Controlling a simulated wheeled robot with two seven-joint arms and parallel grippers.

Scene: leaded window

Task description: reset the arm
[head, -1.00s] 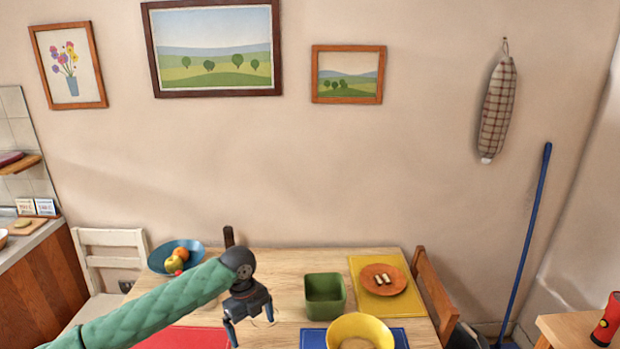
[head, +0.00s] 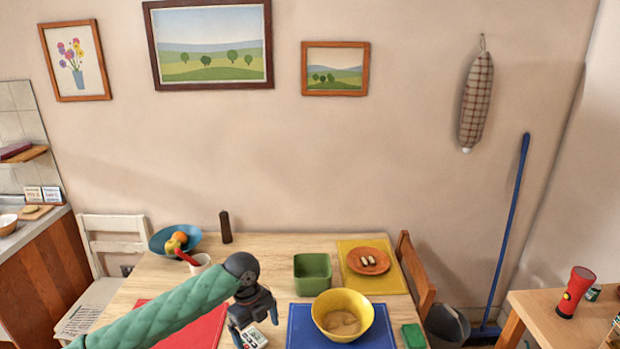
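My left arm, in a green padded sleeve, reaches in from the left in the head view. Its dark gripper (head: 253,322) points down over the wooden table (head: 285,248), near the right edge of the red placemat (head: 207,328). The two fingers are spread apart and nothing shows held between them. A small white device with a display (head: 254,338) lies on the table just below and partly behind the fingers. My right gripper does not show.
A yellow bowl (head: 343,302) sits on a blue placemat (head: 300,325) to the gripper's right. A green square bowl (head: 312,287), an orange plate (head: 375,254), a white cup (head: 201,265) and a green block (head: 413,336) are also on the table. Chairs stand at both sides.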

